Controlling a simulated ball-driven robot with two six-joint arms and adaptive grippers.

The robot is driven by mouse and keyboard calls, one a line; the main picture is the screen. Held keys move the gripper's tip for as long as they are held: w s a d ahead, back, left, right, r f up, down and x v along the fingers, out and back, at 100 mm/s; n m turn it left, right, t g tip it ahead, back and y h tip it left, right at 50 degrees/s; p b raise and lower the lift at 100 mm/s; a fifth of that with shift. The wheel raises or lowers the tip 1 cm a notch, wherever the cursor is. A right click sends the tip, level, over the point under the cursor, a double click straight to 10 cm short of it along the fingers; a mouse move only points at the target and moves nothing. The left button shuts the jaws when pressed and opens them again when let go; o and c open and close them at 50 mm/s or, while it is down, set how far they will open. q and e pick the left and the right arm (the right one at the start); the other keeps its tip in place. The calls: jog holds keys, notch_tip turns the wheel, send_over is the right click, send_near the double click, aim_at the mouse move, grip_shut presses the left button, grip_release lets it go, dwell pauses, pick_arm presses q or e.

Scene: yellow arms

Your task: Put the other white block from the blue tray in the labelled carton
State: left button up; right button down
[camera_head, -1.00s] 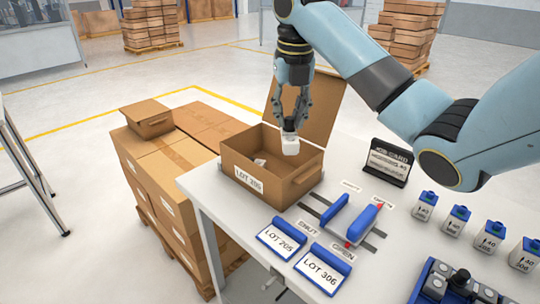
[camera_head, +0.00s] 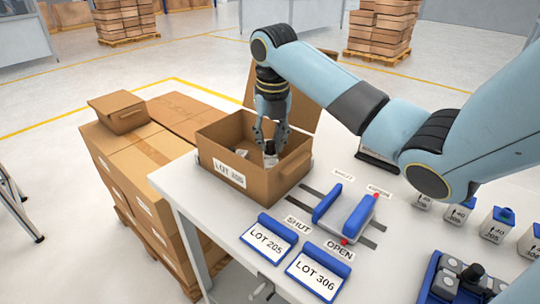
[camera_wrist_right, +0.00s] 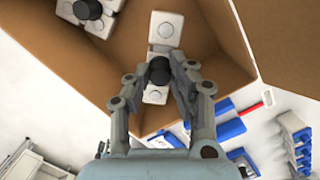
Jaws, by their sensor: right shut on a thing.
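The open brown carton (camera_head: 262,188) with a "LOT 205" label (camera_head: 229,172) stands at the table's far left corner. My right gripper (camera_head: 270,146) reaches down into it, shut on a white block with a dark knob (camera_head: 271,161). In the right wrist view the dark knob (camera_wrist_right: 158,71) sits between the fingertips, with white parts around it. Another white block with a black knob (camera_wrist_right: 92,12) lies in the carton. Whether the held block touches the carton floor cannot be told. The blue tray (camera_head: 431,277) is at the bottom right, partly cut off. My left gripper is not in view.
A sliding blue-handled fixture (camera_head: 345,213) marked SHUT and OPEN is right of the carton. Blue-edged plates LOT 205 (camera_head: 269,240) and LOT 306 (camera_head: 318,272) lie in front. The carton's raised lid is behind my gripper.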

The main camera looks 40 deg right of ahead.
aim_at(270, 153)
notch_tip(270, 153, down, 3)
jog(key=shift+f, duration=0.6)
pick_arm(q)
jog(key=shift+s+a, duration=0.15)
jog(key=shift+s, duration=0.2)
pick_arm(e)
jog(key=shift+f, duration=0.1)
jog(key=c, duration=1.2)
grip_release()
jog(key=shift+f, duration=0.15)
jog(key=shift+o, duration=0.2)
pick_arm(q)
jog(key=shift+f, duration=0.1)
pick_arm(e)
notch_tip(270, 153, up, 12)
jog(key=s, duration=0.1)
jog(key=shift+a, duration=0.4)
